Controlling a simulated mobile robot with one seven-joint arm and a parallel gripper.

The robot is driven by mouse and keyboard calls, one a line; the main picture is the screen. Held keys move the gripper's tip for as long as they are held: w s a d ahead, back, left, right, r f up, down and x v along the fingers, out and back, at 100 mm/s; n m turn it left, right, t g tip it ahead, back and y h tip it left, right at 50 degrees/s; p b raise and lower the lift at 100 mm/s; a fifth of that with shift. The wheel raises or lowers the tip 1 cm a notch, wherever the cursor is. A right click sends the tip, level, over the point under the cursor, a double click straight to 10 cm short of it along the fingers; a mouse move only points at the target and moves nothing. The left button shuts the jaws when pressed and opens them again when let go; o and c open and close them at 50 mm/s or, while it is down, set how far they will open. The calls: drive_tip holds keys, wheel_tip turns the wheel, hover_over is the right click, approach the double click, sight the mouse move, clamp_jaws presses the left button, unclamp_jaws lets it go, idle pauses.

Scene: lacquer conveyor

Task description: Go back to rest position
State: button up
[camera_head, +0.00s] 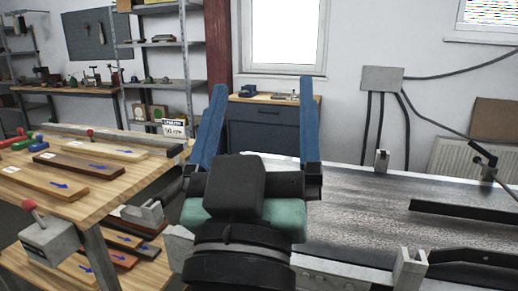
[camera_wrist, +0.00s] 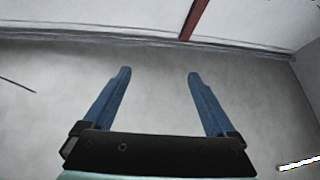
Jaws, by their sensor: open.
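My gripper (camera_head: 264,95) is raised in the middle of the head view, with its two blue fingers pointing up and spread wide apart. Nothing is between them. The wrist view shows my gripper (camera_wrist: 159,75) open and empty too, against a plain grey wall and a pale ceiling with a red beam. It touches nothing in either view.
A wooden table (camera_head: 150,172) with several coloured boards marked by blue arrows stands at the left, with more boards on a level below. A grey conveyor (camera_head: 350,210) with metal brackets runs at the right. A dark cabinet (camera_head: 270,122) and shelves (camera_head: 160,75) stand behind.

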drive_tip(key=s+r+t+y, duration=0.25)
drive_tip(key=s+r, duration=0.35)
drive_tip(key=r, duration=0.3)
wheel_tip(320, 180, up, 22)
drive_tip(key=p, duration=2.2)
drive_tip(key=shift+w+r+p, duration=0.15)
drive_tip(key=shift+w+p, duration=0.05)
drive_tip(key=shift+p, duration=0.2)
drive_tip(key=shift+a+t, duration=0.1)
drive_tip(key=shift+t, duration=0.15)
